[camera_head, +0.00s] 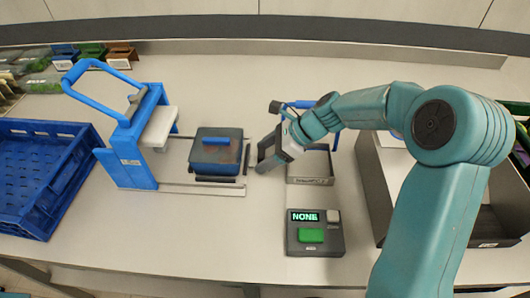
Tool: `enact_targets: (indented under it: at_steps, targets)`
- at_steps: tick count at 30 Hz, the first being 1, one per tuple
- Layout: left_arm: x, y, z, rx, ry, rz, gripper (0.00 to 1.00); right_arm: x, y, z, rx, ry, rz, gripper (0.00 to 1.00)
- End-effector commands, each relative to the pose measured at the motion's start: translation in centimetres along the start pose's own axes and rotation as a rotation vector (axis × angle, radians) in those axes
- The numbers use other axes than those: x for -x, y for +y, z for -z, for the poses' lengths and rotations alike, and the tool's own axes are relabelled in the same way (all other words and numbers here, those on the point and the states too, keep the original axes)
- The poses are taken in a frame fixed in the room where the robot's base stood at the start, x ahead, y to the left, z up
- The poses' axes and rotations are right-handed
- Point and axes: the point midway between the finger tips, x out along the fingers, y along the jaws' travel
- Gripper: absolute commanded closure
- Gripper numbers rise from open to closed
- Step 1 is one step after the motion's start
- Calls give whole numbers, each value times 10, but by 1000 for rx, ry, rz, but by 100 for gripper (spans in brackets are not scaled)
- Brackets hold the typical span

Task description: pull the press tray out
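The blue press (135,150) stands left of centre, with a looped blue lever (95,75) and a white block (160,127). The press tray (226,190) seems to be the low metal slide running right from the press. A dark box with a blue top grip (216,152) sits over it. A thin dark upright bar (246,160) shows at the slide's right end. My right gripper (263,157) is just right of that bar, fingers pointing left and apart. I see nothing between them; contact with the bar cannot be told. My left gripper is out of view.
A grey open bin (311,181) stands just right of my gripper. A control box (315,240) with a green button reads "NONE". A blue crate (40,170) is at the left, a large grey container (375,200) at the right.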

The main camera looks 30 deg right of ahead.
Motion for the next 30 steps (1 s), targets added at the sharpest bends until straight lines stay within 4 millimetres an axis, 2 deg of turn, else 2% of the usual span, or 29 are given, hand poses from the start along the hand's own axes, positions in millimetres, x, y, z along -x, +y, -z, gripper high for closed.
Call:
enact_targets:
  at_steps: [5,8,21,25,30]
  targets:
    - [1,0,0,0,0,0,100,5,-1,-2,1,-2,3,28]
    - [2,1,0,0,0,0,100,19,-2,-2,1,-3,6,28]
    - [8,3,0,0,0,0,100,130,-2,0,-1,-1,6,28]
    - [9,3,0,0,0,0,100,150,-1,1,-1,0,3,28]
    - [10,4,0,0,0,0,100,163,-1,1,-1,-1,0,28]
